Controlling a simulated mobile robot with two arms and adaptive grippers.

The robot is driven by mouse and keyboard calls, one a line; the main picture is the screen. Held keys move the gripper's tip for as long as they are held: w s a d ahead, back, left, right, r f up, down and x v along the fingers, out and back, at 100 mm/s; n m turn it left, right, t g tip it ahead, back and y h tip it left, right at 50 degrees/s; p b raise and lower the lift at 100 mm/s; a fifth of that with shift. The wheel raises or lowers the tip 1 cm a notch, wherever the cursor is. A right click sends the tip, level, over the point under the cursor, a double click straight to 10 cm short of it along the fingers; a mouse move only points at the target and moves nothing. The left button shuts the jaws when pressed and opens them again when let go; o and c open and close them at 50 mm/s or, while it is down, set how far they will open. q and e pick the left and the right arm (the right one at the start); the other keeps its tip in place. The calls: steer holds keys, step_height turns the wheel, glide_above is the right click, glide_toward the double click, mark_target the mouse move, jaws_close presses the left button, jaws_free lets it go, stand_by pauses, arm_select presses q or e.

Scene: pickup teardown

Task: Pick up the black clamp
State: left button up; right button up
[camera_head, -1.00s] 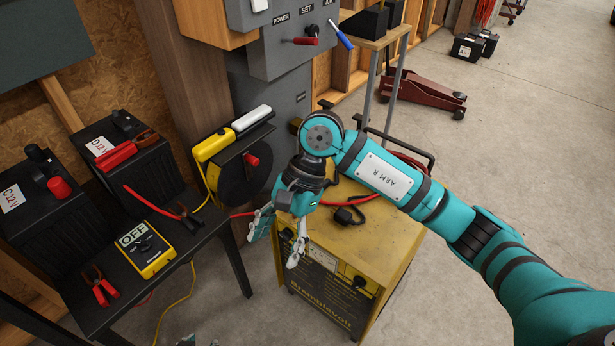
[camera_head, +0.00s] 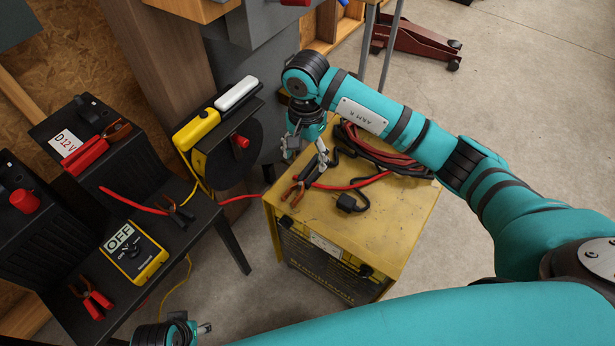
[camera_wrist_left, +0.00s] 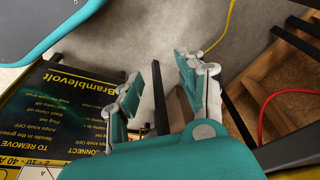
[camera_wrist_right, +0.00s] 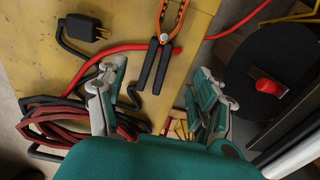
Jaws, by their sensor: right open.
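A clamp with black handles and copper-coloured jaws (camera_head: 292,192) lies on the yellow charger's top near its left edge. It also shows in the right wrist view (camera_wrist_right: 160,52), with its handles toward my gripper. My right gripper (camera_head: 307,155) is open and empty, just above and behind the handles; it also shows in the right wrist view (camera_wrist_right: 158,95). Another dark-handled clamp (camera_head: 178,213) lies on the black bench at the left. My left gripper (camera_head: 190,330) is at the bottom edge; in the left wrist view (camera_wrist_left: 165,85) it is open and empty, beside the charger's front.
The yellow charger (camera_head: 390,225) also carries coiled cables (camera_head: 385,155) and a black plug (camera_head: 350,203). The bench (camera_head: 195,240) holds batteries, a yellow OFF meter (camera_head: 135,252) and red clamps (camera_head: 92,298). A black reel (camera_head: 230,160) stands behind.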

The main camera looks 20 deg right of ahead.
mark_target(308, 172)
steer(key=shift+d+f+b, duration=0.15)
steer(key=shift+f+b, duration=0.3)
steer(key=shift+f, duration=3.1)
arm_select(q)
steer(key=v, duration=0.1)
steer(key=w+v, duration=0.1)
steer(key=v, duration=0.1)
steer(key=shift+s+r, duration=0.15)
steer(key=shift+r, duration=0.25)
arm_select(e)
steer(key=shift+c, duration=0.2)
jaws_close()
